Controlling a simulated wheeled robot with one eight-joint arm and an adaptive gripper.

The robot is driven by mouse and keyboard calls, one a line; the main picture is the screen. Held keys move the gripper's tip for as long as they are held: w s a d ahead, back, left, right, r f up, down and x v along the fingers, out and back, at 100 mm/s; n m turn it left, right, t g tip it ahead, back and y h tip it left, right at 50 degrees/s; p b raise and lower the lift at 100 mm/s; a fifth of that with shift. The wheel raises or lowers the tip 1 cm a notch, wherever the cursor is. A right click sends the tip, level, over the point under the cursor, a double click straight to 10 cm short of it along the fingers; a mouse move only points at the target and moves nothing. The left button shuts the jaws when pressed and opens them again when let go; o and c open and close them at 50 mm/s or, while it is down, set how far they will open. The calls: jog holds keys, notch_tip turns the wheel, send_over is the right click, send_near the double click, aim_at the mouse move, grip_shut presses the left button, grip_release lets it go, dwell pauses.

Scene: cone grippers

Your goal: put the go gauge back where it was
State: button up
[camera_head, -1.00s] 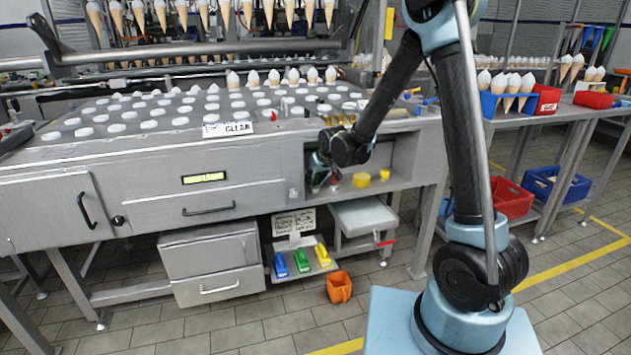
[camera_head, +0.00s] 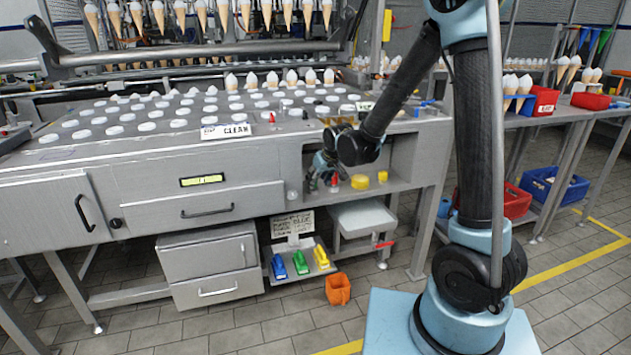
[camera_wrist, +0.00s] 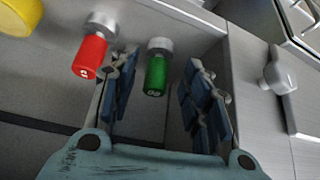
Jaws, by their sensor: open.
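The green go gauge (camera_wrist: 156,75), with a silver end and faint lettering, is in the wrist view, on the grey shelf surface between the fingers of my gripper (camera_wrist: 163,68). My gripper is open, with a visible gap on each side of the gauge. A red gauge (camera_wrist: 90,55) of similar shape is just left of the left finger. In the head view my gripper (camera_head: 319,178) is inside the open bay of the grey machine, and the red gauge (camera_head: 334,181) shows beside it. The green gauge is hard to make out there.
Yellow round pieces (camera_head: 360,182) sit on the bay shelf right of the red gauge; one also shows in the wrist view (camera_wrist: 20,14). A silver knob (camera_wrist: 279,78) is on the panel at the right. The machine top (camera_head: 150,140) overhangs the bay.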

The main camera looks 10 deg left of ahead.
jog(key=s+d, duration=0.6)
jog(key=s, duration=0.1)
jog(key=s+d+r+m+h, duration=0.1)
jog(key=s+d+r+m, duration=0.15)
jog(key=d, duration=0.95)
jog(key=s+d+r+m+h, duration=0.1)
jog(key=s+d+r+h, duration=0.2)
jog(key=d, duration=0.8)
jog(key=s+d+f+m+g, duration=0.1)
jog(key=s+d+m, duration=0.3)
jog(key=s+d, duration=1)
jog(key=shift+s+f+g, duration=0.25)
jog(key=shift+s+g, duration=0.6)
jog(key=shift+g, duration=0.05)
jog(key=shift+w+m, duration=0.1)
jog(key=shift+m, duration=0.15)
jog(key=shift+w+f, duration=0.2)
jog(key=shift+w, duration=0.2)
